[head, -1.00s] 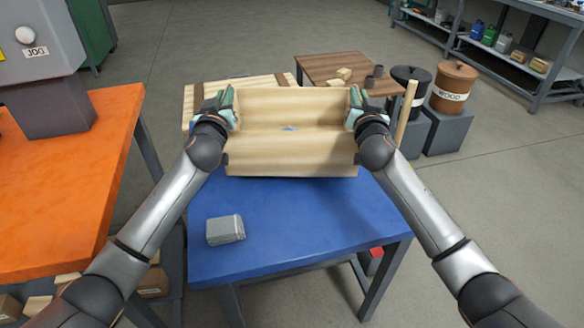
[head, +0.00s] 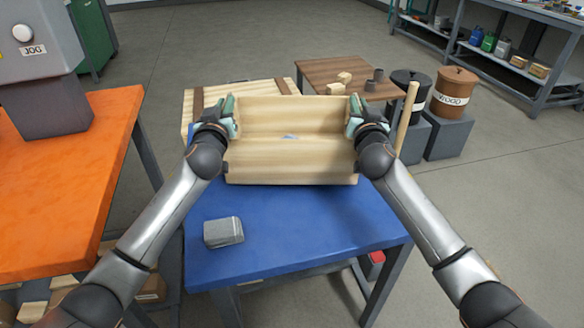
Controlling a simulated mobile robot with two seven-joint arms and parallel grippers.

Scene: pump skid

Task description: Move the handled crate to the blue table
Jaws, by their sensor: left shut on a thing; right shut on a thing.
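The handled crate (head: 290,163) is a pale wooden open box, held at its two ends over the far part of the blue table (head: 300,230). My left gripper (head: 226,112) is shut on its left end and my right gripper (head: 354,112) is shut on its right end. A small bluish thing shows inside the crate. The crate hides the table's far edge, and I cannot tell whether its bottom touches the tabletop.
A grey block (head: 223,232) lies on the blue table's near left. An orange table (head: 60,190) stands at left. Behind are a slatted wooden crate (head: 192,100), a brown table (head: 325,70) and a bin marked WOOD (head: 453,92). The blue table's near middle is clear.

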